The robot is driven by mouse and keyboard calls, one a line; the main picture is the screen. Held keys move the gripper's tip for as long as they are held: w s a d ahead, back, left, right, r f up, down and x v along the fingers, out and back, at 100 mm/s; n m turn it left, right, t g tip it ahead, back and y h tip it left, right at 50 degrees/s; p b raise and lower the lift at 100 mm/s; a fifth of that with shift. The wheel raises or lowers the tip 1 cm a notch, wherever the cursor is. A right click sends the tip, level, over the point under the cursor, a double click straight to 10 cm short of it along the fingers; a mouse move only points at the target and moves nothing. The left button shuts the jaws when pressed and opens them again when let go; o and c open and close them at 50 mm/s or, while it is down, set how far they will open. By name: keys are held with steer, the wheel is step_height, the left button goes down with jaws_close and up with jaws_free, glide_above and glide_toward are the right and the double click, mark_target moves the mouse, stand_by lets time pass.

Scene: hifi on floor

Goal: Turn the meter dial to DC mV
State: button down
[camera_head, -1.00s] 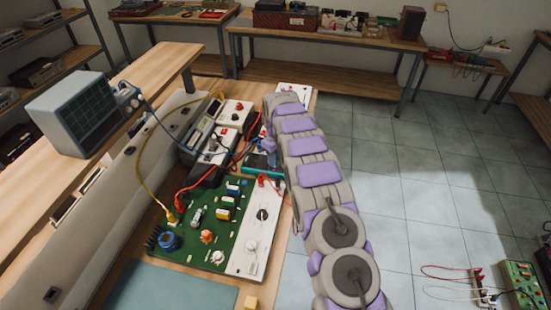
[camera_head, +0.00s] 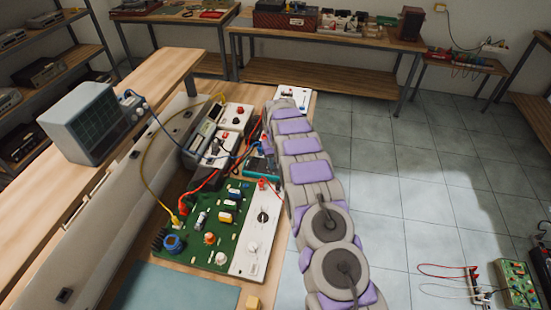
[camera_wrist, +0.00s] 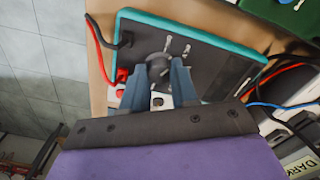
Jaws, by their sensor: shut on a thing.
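The meter (camera_wrist: 210,64) is a dark grey panel with a teal rim, filling the upper middle of the wrist view. Its round dark dial (camera_wrist: 156,64) sits between the blue-grey fingertips of my gripper (camera_wrist: 167,65). My gripper is shut on the dial. The dial's pointer and the labels around it are too small or covered to read. Red and black leads plug into the meter's left end. In the head view, part of the meter (camera_head: 259,166) shows beside my arm, which hides the gripper and the dial.
A green circuit board (camera_head: 205,215) with a white panel (camera_head: 258,235) lies on the bench nearer me. An oscilloscope (camera_head: 88,122) stands on the raised shelf at left. Red, blue and yellow leads run around the meter. The tiled floor (camera_head: 430,200) at right is mostly clear.

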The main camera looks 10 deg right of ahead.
steer(key=m+p, duration=0.2)
steer(key=m, duration=0.3)
steer(key=shift+r+m+p, duration=0.15)
steer(key=shift+m+p, duration=0.15)
steer(key=shift+p, duration=0.1)
steer(key=m+p, duration=0.1)
steer(key=m, duration=0.3)
steer(key=shift+m+p, duration=0.55)
steer(key=shift+m, duration=0.55)
steer(key=c, duration=0.9)
jaws_free()
steer(key=shift+o, duration=0.2)
